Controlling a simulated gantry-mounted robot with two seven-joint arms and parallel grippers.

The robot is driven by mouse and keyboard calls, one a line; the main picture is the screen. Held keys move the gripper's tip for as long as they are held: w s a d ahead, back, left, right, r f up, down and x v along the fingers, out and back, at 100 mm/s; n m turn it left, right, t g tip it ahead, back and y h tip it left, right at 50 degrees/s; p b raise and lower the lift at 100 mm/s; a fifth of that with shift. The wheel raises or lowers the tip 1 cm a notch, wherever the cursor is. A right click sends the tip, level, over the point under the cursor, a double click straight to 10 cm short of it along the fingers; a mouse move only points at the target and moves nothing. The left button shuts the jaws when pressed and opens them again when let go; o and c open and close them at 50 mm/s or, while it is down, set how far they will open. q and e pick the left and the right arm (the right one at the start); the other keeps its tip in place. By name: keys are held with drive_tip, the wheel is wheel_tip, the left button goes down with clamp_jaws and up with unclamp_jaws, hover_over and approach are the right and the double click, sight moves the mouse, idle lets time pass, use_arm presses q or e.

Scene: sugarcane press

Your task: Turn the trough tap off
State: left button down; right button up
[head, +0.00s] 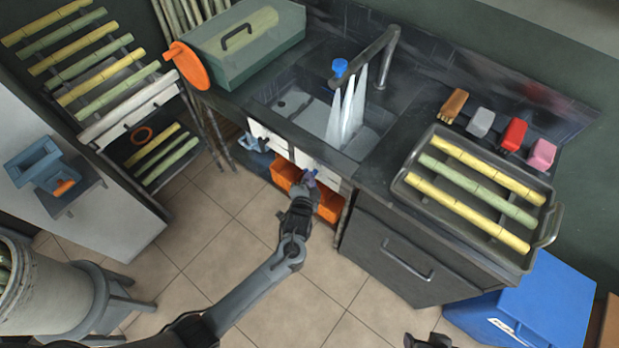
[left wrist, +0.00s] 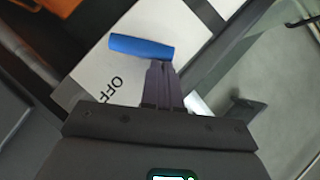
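My left gripper (head: 309,181) is at the white panel below the trough. In the left wrist view its fingers (left wrist: 160,72) are together, tips at the lower right edge of a blue lever handle (left wrist: 140,47). Whether they touch it is unclear. The white plate (left wrist: 100,75) behind reads OFF. My right gripper (head: 430,341) shows only partly at the bottom edge.
Orange bins (head: 284,173) stand below the panels. A tray of cane (head: 470,190) sits on the counter at right, above a drawer cabinet (head: 400,250). A blue bin (head: 540,300) is at lower right.

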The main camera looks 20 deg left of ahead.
use_arm(q)
drive_tip(key=a+n+h+p, duration=0.1)
drive_tip(key=p, duration=0.1)
drive_tip(key=n+g+h+p, duration=0.1)
drive_tip(key=p, duration=0.2)
drive_tip(key=a+n+g+h+p, duration=0.1)
drive_tip(key=n+p, duration=0.1)
drive_tip(key=shift+w+a+r+h+p, duration=0.25)
drive_tip(key=shift+w+a+h+p, duration=0.1)
drive_tip(key=shift+h+p, duration=0.05)
drive_tip(key=shift+w+a+f+n+g+h+p, duration=0.1)
drive_tip(key=shift+a+f+n+g+h+p, duration=0.15)
drive_tip(key=shift+n+h, duration=0.2)
drive_tip(key=shift+w+a+f+n+g+h+p, duration=0.1)
drive_tip(key=shift+a+f+n+g+h+p, duration=0.1)
drive_tip(key=shift+a+n+h, duration=0.25)
drive_tip(key=shift+d, duration=0.1)
